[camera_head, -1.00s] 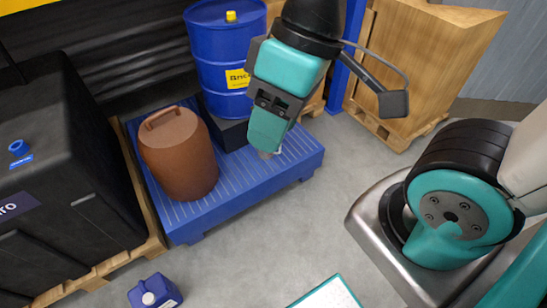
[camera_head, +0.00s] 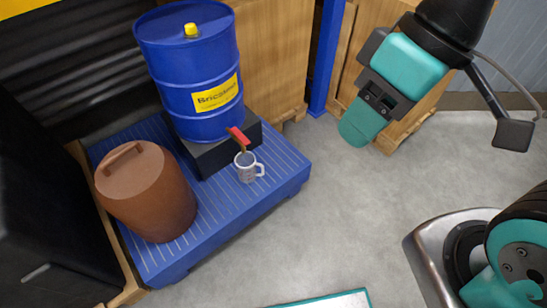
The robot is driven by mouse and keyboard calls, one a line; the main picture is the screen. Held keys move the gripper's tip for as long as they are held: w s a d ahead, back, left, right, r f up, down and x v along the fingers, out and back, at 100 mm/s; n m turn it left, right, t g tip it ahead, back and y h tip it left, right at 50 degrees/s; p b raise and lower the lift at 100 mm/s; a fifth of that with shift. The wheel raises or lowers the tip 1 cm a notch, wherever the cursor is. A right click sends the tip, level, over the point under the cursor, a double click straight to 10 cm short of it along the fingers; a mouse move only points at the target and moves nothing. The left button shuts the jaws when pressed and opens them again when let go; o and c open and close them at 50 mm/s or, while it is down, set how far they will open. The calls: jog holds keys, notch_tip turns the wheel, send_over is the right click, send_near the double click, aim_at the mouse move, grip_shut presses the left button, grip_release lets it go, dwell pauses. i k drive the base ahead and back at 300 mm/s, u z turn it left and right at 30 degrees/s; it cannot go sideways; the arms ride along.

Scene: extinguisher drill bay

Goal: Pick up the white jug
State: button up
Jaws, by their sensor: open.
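The white jug (camera_head: 245,170) stands on the blue slatted platform (camera_head: 243,208), near its right end. It is small, with its handle toward the right. A red-handled item (camera_head: 237,139) shows just above and behind the jug; I cannot tell whether it touches the jug. My gripper (camera_head: 357,132) is up and to the right of the jug, well apart from it, and points down to the left. It is open; its fingertips are seen only roughly from this side.
A blue drum (camera_head: 190,75) stands on a black block (camera_head: 207,158) behind the jug. A brown lidded bin (camera_head: 150,205) is at the platform's left. A wooden crate (camera_head: 270,60), a blue post (camera_head: 326,60) and a black container (camera_head: 45,200) are around. Grey floor (camera_head: 340,220) is clear.

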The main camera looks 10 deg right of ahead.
aim_at(245, 163)
jog(key=u, duration=0.15)
jog(key=i, duration=0.95)
jog(key=u, duration=0.75)
